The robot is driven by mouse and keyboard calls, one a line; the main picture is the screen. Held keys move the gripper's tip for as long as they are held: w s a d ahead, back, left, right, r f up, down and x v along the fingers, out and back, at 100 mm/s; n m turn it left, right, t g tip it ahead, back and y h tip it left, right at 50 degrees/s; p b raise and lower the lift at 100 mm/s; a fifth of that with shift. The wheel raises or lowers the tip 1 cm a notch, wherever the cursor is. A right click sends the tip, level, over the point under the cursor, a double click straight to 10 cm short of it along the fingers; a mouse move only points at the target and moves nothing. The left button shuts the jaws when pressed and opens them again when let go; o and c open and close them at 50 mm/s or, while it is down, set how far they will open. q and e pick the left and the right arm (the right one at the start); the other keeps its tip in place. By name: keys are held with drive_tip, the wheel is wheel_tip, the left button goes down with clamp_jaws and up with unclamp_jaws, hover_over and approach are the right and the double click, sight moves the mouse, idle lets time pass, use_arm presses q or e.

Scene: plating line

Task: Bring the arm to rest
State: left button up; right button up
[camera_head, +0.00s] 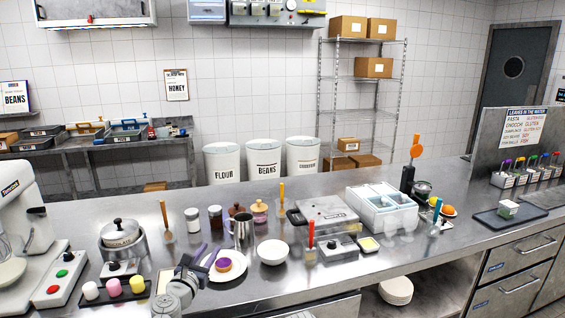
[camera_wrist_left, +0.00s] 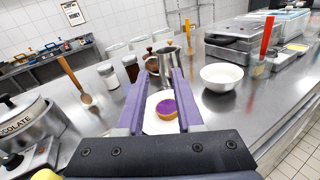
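My left gripper (camera_head: 208,252) reaches in over the near side of the steel counter, at the left edge of a white plate (camera_head: 234,274). In the left wrist view its two purple fingers (camera_wrist_left: 158,82) stand apart with nothing held between them. A round pastry with purple topping (camera_head: 224,265) lies on the plate. In the left wrist view the pastry (camera_wrist_left: 167,108) shows beyond the gap between the fingers. My right gripper is not in view.
A steel jug (camera_head: 243,232) and a white bowl (camera_head: 272,252) stand close behind and right of the plate. A covered pot (camera_head: 122,239) and a tray of coloured pieces (camera_head: 114,292) are to the left. Bare counter (camera_head: 340,278) lies at front right.

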use_arm(q)
drive_tip(key=s+d+f+m+g+h, duration=0.1)
drive_tip(key=d+f+m, duration=0.1)
drive_tip(key=d+m, duration=0.1)
drive_tip(key=s+d+f+m+g+h+b, duration=0.1)
drive_tip(key=d+f+m, duration=0.1)
drive_tip(key=d+m, duration=0.1)
drive_tip(key=d+f+m+g+h+b, duration=0.1)
drive_tip(key=d+f+m, duration=0.1)
drive_tip(key=d+m, duration=0.1)
drive_tip(key=shift+s+d+m+g+h, duration=0.3)
drive_tip(key=shift+s+d+h, duration=0.1)
drive_tip(key=shift+d, duration=0.3)
drive_tip(key=s+d+f+m+g+b, duration=0.2)
drive_tip(key=s+d+f+m+g, duration=0.25)
drive_tip(key=f+m, duration=0.35)
drive_tip(key=s+d+f+m+g+b, duration=0.2)
drive_tip(key=s+d+f+m+g, duration=0.2)
drive_tip(key=s+d+f+m, duration=0.25)
drive_tip(key=s+a+f+m+g+y+b, duration=0.3)
drive_tip(key=s+a+f+m+g+y, duration=0.25)
drive_tip(key=s+f+m+y, duration=0.4)
wheel_tip(320, 180, up, 12)
drive_tip(key=s+a+m+h+p, duration=0.1)
drive_tip(key=s+m+p, duration=0.1)
drive_tip(key=p, duration=1)
drive_tip(key=shift+s+r+m, duration=0.2)
drive_tip(key=shift+s+m, duration=0.1)
drive_tip(key=shift+m, duration=0.1)
